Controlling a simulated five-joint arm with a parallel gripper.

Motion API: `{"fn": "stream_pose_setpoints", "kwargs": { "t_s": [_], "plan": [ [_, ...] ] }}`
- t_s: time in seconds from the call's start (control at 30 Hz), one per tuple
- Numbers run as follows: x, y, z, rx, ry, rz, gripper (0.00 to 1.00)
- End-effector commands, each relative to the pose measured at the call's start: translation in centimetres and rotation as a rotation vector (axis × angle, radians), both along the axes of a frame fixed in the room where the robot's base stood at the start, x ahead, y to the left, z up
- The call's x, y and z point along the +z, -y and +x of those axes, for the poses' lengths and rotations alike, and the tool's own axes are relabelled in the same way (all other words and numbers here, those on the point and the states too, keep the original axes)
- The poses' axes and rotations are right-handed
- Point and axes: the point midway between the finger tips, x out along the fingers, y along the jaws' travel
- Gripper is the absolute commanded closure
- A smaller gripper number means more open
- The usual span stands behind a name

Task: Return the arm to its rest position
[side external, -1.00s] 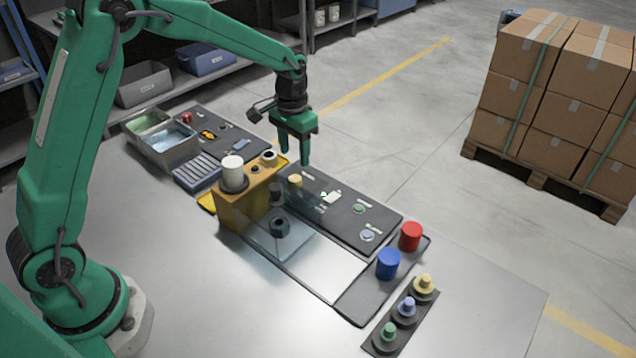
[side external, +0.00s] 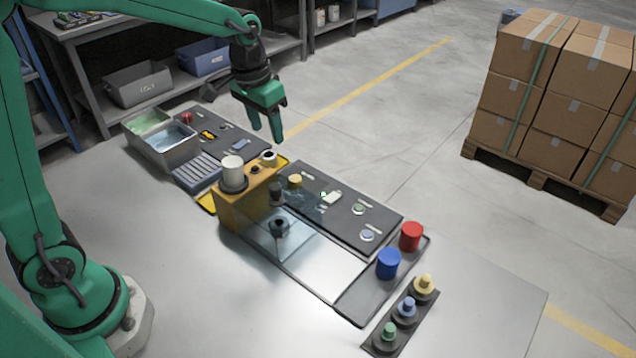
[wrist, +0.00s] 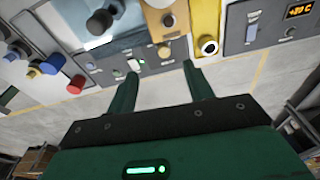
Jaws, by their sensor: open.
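My green gripper (side external: 265,124) is in the air above and behind the workbench in the side view. Its two fingers point down, stand apart and hold nothing. In the wrist view my gripper (wrist: 163,74) also shows an empty gap between the fingers. The yellow-brown block (side external: 232,208) below it carries a white cylinder (side external: 232,172) and a small dark-topped white knob (side external: 269,158). My gripper is clear of the block and of the panels.
A transparent hood (side external: 300,225) stands beside the block, with a dark piece inside. A red cylinder (side external: 410,237) and a blue cylinder (side external: 388,264) stand on a tray at right. A grey bin (side external: 160,143) stands at back left. Boxes (side external: 545,100) stand on a pallet beyond the bench.

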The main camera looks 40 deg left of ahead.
Motion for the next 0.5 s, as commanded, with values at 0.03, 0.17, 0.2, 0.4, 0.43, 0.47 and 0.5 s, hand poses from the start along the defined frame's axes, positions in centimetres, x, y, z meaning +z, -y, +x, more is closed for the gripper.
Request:
{"fn": "stream_pose_setpoints", "kwargs": {
  "t_s": [0.03,0.17,0.2,0.4,0.43,0.47,0.5],
  "plan": [
    [0.9,0.0,-0.9,0.003,0.018,-0.001,0.48],
    [2.5,-0.1,-3.1,0.009,0.055,-0.002,0.48],
    [2.9,-0.2,-3.8,0.011,0.065,-0.003,0.48],
    [4.8,-0.3,-7.3,0.021,0.121,-0.004,0.48],
    [5.0,-0.3,-7.9,0.023,0.13,-0.005,0.48],
    [5.2,-0.3,-8.4,0.024,0.138,-0.006,0.48],
    [5.4,-0.3,-9.1,0.026,0.149,-0.006,0.48]
  ]
}}
